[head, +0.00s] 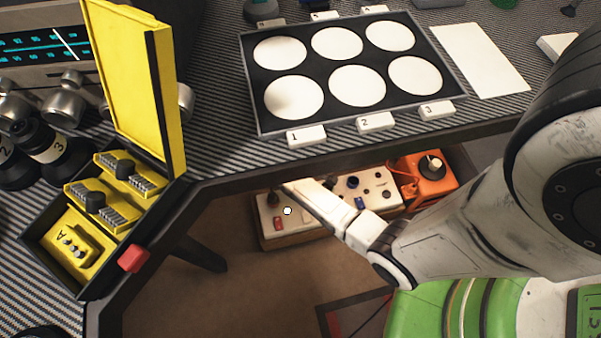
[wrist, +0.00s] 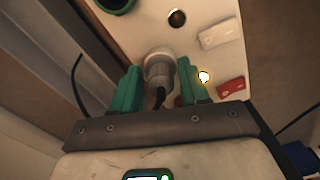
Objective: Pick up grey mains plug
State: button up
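The grey mains plug (wrist: 158,68) stands in the pale panel in the wrist view, with a dark cord at its near end. My gripper (wrist: 160,75) has its two green fingers on either side of the plug. The fingers look open, with a thin gap beside the plug on the right; contact on the left is unclear. In the head view my arm reaches over the cream control box (head: 292,237) below the bench edge. The fingertips and the plug cannot be made out clearly there.
A red switch (wrist: 231,88), a white switch (wrist: 219,36) and a dark round knob (wrist: 177,18) sit close to the plug. An orange box (head: 430,183) stands right of the control box. The bench edge (head: 350,148) overhangs behind; a yellow case (head: 176,110) stands left.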

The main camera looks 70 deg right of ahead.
grip_shut()
jog(key=shift+r, duration=0.15)
